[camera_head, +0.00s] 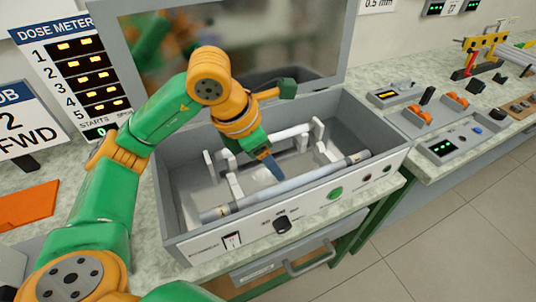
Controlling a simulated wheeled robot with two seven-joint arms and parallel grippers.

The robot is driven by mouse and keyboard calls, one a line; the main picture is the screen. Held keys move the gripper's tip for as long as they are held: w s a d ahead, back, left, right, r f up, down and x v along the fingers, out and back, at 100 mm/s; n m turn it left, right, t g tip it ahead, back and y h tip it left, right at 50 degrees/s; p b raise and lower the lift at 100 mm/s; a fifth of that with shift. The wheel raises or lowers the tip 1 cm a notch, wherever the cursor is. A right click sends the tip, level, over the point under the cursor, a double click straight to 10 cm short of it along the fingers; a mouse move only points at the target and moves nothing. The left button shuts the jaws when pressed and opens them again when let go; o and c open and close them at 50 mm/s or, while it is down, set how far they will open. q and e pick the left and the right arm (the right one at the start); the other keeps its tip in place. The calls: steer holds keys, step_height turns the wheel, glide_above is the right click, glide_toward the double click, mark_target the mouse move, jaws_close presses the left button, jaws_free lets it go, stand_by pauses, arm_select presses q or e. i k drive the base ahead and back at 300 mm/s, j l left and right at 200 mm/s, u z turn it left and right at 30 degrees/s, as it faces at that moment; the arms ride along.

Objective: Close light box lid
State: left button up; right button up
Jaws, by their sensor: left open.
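The light box (395,148) is a grey open case on the bench, with a knob and a green button on its front. Its lid (350,30) stands raised at the back, with a shiny inner face that mirrors my arm. Inside the box are white upright supports (318,128) and a long grey rod (300,183) lying along the front. My left gripper (279,129) is open, above the inside of the box and in front of the lid. One finger points down near the rod; I cannot tell whether it touches. My right gripper is not in view.
A dose meter panel (62,32) and a "FWD" sign (25,120) stand at the left, near an orange sheet (28,204). Grey control boxes (452,143) and a yellow device (484,44) sit on the bench at right. A drawer handle (308,262) juts out below the box.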

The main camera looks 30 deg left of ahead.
mark_target(146, 44)
steer(key=k+l, duration=0.3)
steer(key=k, duration=0.15)
steer(key=k+l, duration=0.35)
steer(key=k, duration=0.1)
